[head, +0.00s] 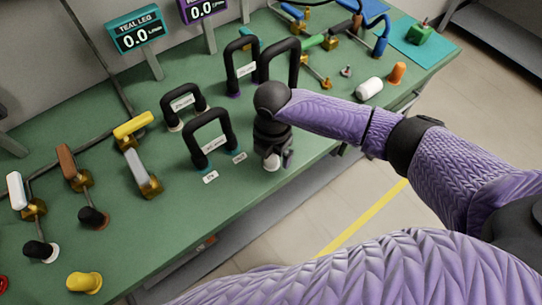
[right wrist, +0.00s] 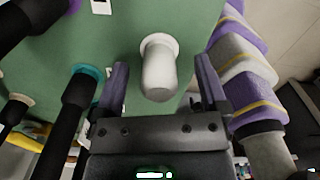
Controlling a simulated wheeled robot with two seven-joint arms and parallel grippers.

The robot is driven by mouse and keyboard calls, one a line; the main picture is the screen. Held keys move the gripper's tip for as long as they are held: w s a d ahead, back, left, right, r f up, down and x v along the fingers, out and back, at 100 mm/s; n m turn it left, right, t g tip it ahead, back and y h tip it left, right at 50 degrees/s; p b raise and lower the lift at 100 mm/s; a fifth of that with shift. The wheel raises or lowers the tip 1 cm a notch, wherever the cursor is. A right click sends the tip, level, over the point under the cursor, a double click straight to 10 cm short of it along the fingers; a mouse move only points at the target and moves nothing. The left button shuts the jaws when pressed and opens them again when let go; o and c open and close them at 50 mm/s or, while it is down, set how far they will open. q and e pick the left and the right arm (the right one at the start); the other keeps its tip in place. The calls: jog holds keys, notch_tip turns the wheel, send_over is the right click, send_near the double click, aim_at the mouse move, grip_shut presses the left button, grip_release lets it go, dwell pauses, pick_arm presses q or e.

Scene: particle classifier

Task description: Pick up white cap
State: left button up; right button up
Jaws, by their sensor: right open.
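A white cap (right wrist: 158,72) with a flared round base stands on the green table, between the two fingers of my right gripper (right wrist: 162,80) in the right wrist view. The fingers are spread, with a gap on each side of the cap. In the head view my right gripper (head: 274,152) points down near the table's front edge. A bit of the white cap (head: 270,163) shows beneath it; the rest is hidden by the gripper. Another white cylindrical piece (head: 368,88) lies farther right on the table. My left gripper is not in view.
Black handles (head: 208,138) on the green table (head: 210,235) stand just left of my right gripper. An orange cap (head: 397,73) is at the right, and a yellow cap (head: 84,282) at the lower left. Valves with coloured levers fill the left. The table's front edge is close.

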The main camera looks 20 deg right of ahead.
jog(key=shift+f, duration=0.55)
jog(key=shift+r, duration=0.15)
jog(key=shift+c, duration=0.5)
grip_shut()
notch_tip(320, 180, up, 10)
jog(key=p, duration=0.4)
jog(key=shift+w, duration=0.1)
